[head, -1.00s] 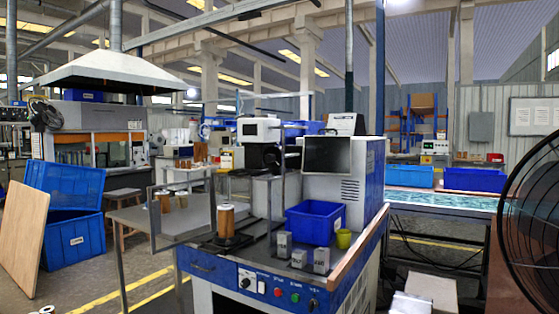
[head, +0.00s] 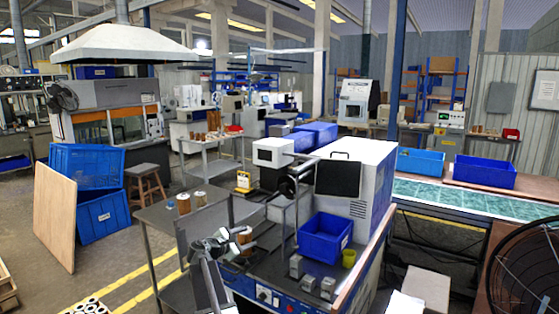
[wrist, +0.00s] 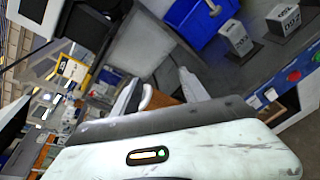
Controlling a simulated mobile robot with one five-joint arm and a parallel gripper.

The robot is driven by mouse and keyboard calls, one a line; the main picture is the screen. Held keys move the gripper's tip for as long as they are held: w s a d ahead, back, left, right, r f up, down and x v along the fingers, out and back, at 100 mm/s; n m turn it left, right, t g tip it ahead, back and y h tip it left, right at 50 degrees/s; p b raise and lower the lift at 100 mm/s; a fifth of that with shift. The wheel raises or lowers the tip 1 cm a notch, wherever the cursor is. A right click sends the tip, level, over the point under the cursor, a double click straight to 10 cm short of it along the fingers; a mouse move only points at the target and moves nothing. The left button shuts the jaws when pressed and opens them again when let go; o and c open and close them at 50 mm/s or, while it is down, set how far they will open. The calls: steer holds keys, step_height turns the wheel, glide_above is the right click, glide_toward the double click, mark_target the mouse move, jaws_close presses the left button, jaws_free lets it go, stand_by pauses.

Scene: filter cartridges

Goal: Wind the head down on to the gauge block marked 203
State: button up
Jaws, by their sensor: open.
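Three small grey gauge blocks stand on the machine bench in front of the blue bin: a rear one (head: 296,266), a middle one (head: 309,285) and a right one (head: 328,288). Two show in the wrist view, a left block (wrist: 238,38) and a right block (wrist: 284,20); the right one seems to read 102, the left one I cannot read surely. The machine's black head with a round wheel (head: 287,188) sits beside a white box, above the bench. My gripper (head: 236,240) is open, left of the blocks, in front of an orange cartridge that it partly hides.
A grey side table (head: 160,218) with cartridges is at the left. A large black fan (head: 525,265) stands at right. Upright posts rise from the bench near the head.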

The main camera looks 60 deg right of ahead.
mark_target(283, 188)
steer(key=s+d+r+n+h+p, duration=0.1)
steer(key=s+d+r+n+p, duration=0.1)
steer(key=d+r, duration=0.3)
steer(key=s+d+r+n+h+p, duration=0.2)
steer(key=d+r, duration=0.4)
steer(key=r, duration=0.3)
steer(key=shift+d+r+n+g+p, duration=0.15)
steer(key=shift+r+n+g+p, duration=0.15)
steer(key=shift+r+n+p, duration=0.15)
steer(key=d, duration=0.7)
steer(key=shift+d+f, duration=0.1)
steer(key=shift+d, duration=0.25)
steer(key=shift+a, duration=0.1)
jaws_close()
steer(key=shift+a, duration=0.1)
steer(key=shift+m, duration=0.25)
